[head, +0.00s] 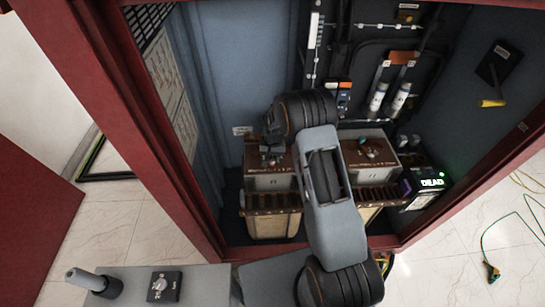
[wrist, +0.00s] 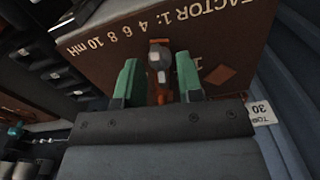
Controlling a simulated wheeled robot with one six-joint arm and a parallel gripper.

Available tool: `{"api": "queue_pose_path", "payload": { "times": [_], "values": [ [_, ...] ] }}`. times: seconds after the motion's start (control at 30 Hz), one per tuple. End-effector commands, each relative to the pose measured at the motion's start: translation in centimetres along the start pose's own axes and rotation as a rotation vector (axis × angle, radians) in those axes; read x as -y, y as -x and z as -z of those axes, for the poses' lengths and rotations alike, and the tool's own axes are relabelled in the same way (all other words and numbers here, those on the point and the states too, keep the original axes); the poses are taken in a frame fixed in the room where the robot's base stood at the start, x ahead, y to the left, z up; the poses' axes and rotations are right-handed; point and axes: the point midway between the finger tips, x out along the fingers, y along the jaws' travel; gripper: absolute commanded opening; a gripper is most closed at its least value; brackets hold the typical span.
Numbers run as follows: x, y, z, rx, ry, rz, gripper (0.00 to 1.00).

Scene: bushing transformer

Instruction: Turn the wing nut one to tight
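In the wrist view, a small grey metal fastener (wrist: 160,62), apparently the wing nut, sits at a copper-coloured terminal (wrist: 158,44) on a brown printed face (wrist: 100,55). My gripper (wrist: 158,72) is open. Its two green fingers stand on either side of the fastener, with a gap visible on each side. Whether the fingers are level with its wings cannot be told. In the head view, my gripper (head: 268,148) is over the left brown-topped unit (head: 270,181); its fingers and the fastener are too small and covered to make out there.
A second brown-topped unit (head: 372,152) stands to the right, beside a black box with a green "DEAD" display (head: 432,182). The red cabinet frame (head: 170,150) borders the opening on the left. In the wrist view, a white tag (wrist: 262,113) is at the right.

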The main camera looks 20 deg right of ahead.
Motion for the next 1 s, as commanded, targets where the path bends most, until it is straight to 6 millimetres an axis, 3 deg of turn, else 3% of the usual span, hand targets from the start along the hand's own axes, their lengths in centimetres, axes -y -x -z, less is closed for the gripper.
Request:
{"api": "queue_pose_path", "payload": {
  "times": [0.1, 0.47, 1.0],
  "values": [
    [0.0, 0.01, 0.01, 0.0, 0.0, 0.0, 0.33],
    [0.0, 0.01, -0.01, 0.0, 0.0, 0.0, 0.0],
    [0.0, -0.42, -0.07, 0.002, -0.1, 0.0, 0.0]
  ]
}}
